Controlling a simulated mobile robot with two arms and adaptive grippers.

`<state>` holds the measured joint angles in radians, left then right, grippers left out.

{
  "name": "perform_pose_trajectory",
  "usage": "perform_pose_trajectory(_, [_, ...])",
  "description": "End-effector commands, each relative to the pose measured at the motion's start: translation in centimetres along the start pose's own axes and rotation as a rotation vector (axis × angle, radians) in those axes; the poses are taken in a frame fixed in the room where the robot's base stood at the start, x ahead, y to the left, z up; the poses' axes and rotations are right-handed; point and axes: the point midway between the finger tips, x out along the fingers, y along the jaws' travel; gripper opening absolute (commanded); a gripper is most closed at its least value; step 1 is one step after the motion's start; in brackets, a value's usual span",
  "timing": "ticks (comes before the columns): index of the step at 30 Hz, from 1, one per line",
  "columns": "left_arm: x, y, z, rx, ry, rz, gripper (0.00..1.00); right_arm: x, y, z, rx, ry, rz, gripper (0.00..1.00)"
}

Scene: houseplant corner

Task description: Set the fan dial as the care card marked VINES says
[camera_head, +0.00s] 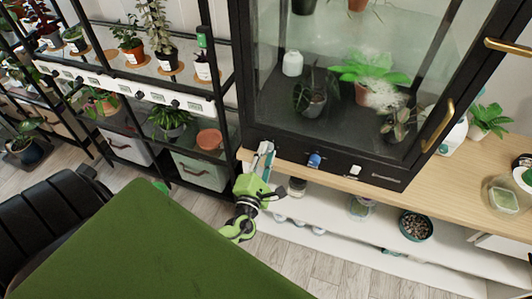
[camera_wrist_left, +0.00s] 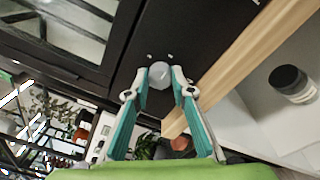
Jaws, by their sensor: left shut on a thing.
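The black panel (camera_head: 335,167) along the base of the glass cabinet carries the controls. My left gripper (camera_head: 265,148) is at the panel's left end. In the left wrist view, its teal-lined fingers (camera_wrist_left: 160,82) are shut on a round grey dial (camera_wrist_left: 160,74), one finger on each side. The fingers hide this dial in the head view, and I cannot read its setting. A blue knob (camera_head: 314,159) and a small white switch (camera_head: 355,170) sit further right on the panel. I see no readable care card marked VINES. My right gripper is not in view.
The cabinet stands on a wooden counter (camera_head: 452,184) with a white shelf below, holding a dark jar (camera_head: 297,186) and a bowl of pebbles (camera_head: 415,226). A black plant rack (camera_head: 228,100) stands close on the left. Potted plants are inside the cabinet.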

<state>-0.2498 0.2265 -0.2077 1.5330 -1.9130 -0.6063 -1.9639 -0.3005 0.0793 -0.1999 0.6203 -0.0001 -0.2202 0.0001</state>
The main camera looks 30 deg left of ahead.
Motion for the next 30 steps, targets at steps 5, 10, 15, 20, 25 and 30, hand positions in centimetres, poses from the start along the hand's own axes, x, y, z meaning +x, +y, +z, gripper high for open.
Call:
perform_pose_trajectory(5, [0.3,0.5,0.2,0.003,-0.005,0.011,0.01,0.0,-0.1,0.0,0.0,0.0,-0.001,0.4])
perform_pose_trajectory(10, [0.3,0.5,0.2,0.002,-0.004,0.011,0.33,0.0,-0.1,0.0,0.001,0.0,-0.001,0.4])
perform_pose_trajectory(15, [0.2,0.3,0.1,0.001,-0.002,0.007,0.39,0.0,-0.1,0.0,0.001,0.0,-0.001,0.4])
perform_pose_trajectory(20, [0.1,0.2,0.1,0.001,-0.001,0.004,0.39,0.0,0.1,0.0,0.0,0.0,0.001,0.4])
perform_pose_trajectory(25, [-1.1,0.0,0.0,0.001,0.0,0.0,0.39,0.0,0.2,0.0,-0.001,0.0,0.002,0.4])
perform_pose_trajectory(30, [-4.3,0.0,-0.1,0.002,0.001,-0.001,0.39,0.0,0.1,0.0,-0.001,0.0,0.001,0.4])
